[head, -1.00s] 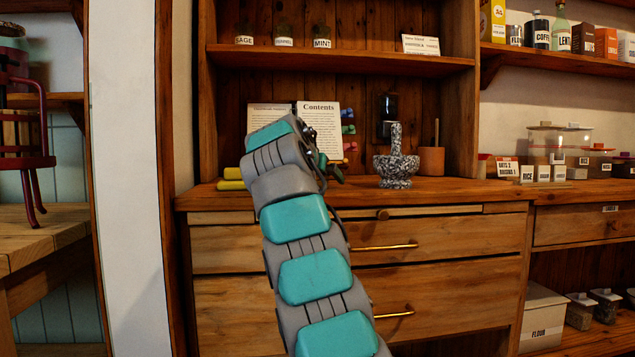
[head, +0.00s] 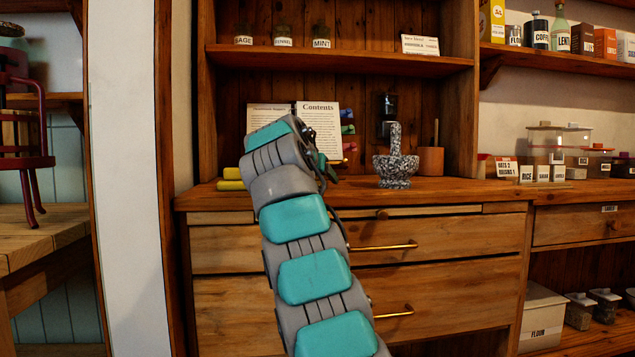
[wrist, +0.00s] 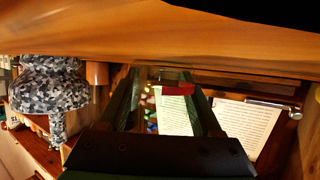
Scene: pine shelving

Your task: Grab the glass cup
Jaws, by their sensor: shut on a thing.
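My gripper (wrist: 168,85) shows in the wrist view with its two long dark green fingers apart. Between the fingertips is a clear, faint-edged thing, which looks like the glass cup (wrist: 150,75); the open book shows behind it. A small red patch also lies between the fingers, and I cannot tell what it belongs to. In the head view my gripper (head: 328,168) is above the counter, left of the mortar, largely hidden by my wrist. The cup cannot be made out there.
A speckled mortar with pestle (head: 396,168) stands right of my gripper on the wooden counter (head: 455,190). An open book (head: 320,120) leans behind my arm. A dark glass item (head: 387,112) and a wooden pot (head: 431,160) stand nearby. A shelf (head: 350,60) with jars hangs above.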

